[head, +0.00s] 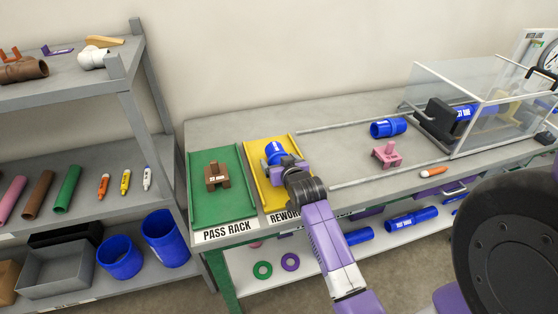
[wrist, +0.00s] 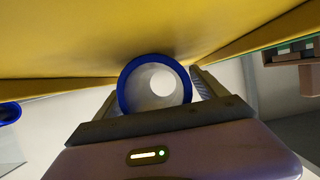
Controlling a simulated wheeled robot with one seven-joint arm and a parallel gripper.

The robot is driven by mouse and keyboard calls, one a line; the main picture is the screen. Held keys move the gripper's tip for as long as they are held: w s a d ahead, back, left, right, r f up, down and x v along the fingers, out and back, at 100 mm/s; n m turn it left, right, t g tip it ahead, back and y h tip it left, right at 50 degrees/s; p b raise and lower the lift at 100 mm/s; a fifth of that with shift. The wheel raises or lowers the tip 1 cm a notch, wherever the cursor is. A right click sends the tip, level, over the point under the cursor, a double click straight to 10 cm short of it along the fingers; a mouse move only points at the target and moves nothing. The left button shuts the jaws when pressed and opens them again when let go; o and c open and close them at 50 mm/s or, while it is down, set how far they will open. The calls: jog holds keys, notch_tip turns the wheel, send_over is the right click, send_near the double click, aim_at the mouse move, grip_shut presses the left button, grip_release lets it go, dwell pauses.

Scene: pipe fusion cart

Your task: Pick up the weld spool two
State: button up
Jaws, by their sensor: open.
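A blue spool (head: 275,149) with a white label lies on the yellow rework rack (head: 255,183); I cannot read its label. In the wrist view the open end of the blue spool (wrist: 124,88) faces me as a blue ring with a pale bore. My gripper (wrist: 157,84) is open, with one finger on each side of the spool. In the head view my gripper (head: 283,162) reaches over the rack and hides part of the spool. Another blue spool (head: 387,128) lies on the table, and one more labelled blue piece (head: 463,113) sits at the clear box.
The green pass rack (head: 223,206), left of the yellow one, holds a brown block (head: 216,175). A clear box (head: 490,85) and rails (head: 352,123) bound the table's right part. Grey shelves are at left.

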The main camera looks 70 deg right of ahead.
jog(key=c, duration=1.6)
jog(key=shift+r, duration=0.1)
